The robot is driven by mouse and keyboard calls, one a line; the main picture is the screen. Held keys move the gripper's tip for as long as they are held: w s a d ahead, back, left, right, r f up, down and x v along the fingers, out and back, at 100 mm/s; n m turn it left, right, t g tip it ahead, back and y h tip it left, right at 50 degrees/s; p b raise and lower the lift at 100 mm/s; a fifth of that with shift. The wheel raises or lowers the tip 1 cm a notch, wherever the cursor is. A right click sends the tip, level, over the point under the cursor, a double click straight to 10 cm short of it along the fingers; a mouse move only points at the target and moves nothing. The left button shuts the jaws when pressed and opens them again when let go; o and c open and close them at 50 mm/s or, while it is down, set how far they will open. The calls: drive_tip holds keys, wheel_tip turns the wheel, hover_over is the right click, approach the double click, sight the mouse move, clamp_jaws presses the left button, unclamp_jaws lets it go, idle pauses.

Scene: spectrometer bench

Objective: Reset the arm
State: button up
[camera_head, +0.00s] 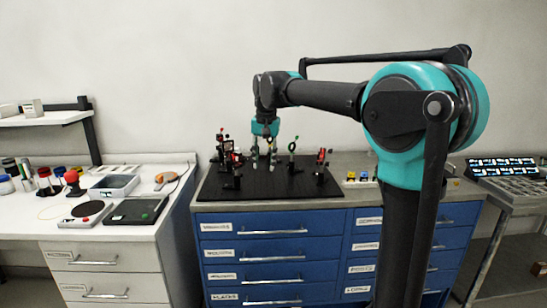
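My arm, teal and dark grey, reaches from the right over the blue cabinet. My gripper (263,165) points down over the black optical breadboard (265,190). Its two fingers look spread apart. A dark ring-shaped mount shows next to the right finger, and I cannot tell whether they touch. Nothing clearly sits between the fingertips.
Optical mounts stand on the breadboard close to my gripper: red-and-black ones left (223,150) and right (322,163), and a green-ringed post (292,158). A white bench (165,165) with a tray (114,186) is left. A cart (512,184) is right.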

drive_tip(key=s+d+f+n+t, duration=0.1)
drive_tip(key=s+d+f, duration=0.4)
drive_tip(key=d+f, duration=0.25)
drive_tip(key=s+d+f+t, duration=0.1)
drive_tip(key=s+d+f, duration=0.4)
drive_tip(key=d+f, duration=0.3)
drive_tip(key=s+d+f, duration=0.3)
drive_tip(key=s+f, duration=0.4)
drive_tip(key=s+d+f+n, duration=0.1)
drive_tip(key=s+d+f, duration=0.2)
drive_tip(key=s+f, duration=0.4)
drive_tip(key=shift+s+d+f+t+h, duration=0.15)
drive_tip(key=shift+s+d+t+h, duration=0.2)
drive_tip(key=shift+s, duration=0.4)
